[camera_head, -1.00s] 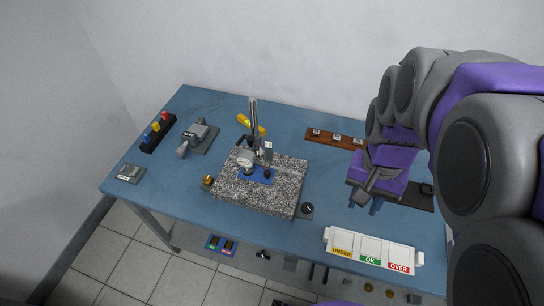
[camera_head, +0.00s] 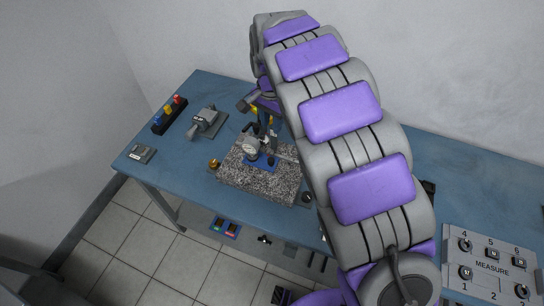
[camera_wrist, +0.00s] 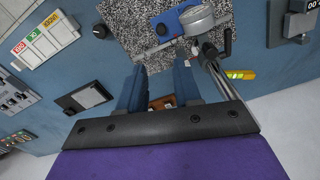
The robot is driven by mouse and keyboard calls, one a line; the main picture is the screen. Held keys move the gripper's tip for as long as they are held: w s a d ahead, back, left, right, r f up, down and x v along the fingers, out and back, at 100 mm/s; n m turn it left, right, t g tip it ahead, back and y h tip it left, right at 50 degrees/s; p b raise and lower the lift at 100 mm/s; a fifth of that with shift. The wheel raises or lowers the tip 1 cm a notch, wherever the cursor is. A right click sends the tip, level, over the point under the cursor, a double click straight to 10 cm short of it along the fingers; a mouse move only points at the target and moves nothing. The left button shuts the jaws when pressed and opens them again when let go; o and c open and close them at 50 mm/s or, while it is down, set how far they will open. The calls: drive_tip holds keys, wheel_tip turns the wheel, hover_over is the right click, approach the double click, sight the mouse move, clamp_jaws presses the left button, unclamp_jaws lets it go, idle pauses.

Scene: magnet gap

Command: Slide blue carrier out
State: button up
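The blue carrier (camera_head: 262,161) is a small flat blue plate with a dark knob, on the speckled granite block (camera_head: 240,176). It sits under the round dial gauge (camera_head: 250,144) of an upright stand. In the wrist view the blue carrier (camera_wrist: 168,25) lies at the top, left of the dial gauge (camera_wrist: 199,19). My gripper (camera_head: 266,126) is above the back of the block, by the stand. In the wrist view my gripper (camera_wrist: 157,68) is open and empty, with its two fingers apart and short of the carrier in the picture. My arm hides part of the stand.
The gauge stand's metal post (camera_wrist: 215,70) runs close beside my right finger. A yellow tool (camera_wrist: 240,74) lies behind it. A grey vice (camera_head: 205,122) and a black rack (camera_head: 169,114) stand to the left. A labelled tray (camera_wrist: 45,40) is at upper left in the wrist view.

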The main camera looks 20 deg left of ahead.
sight(270, 159)
drive_tip(key=f+b, duration=0.3)
drive_tip(key=f, duration=1.4)
drive_tip(key=shift+a+f, duration=0.2)
drive_tip(key=shift+c, duration=0.4)
clamp_jaws()
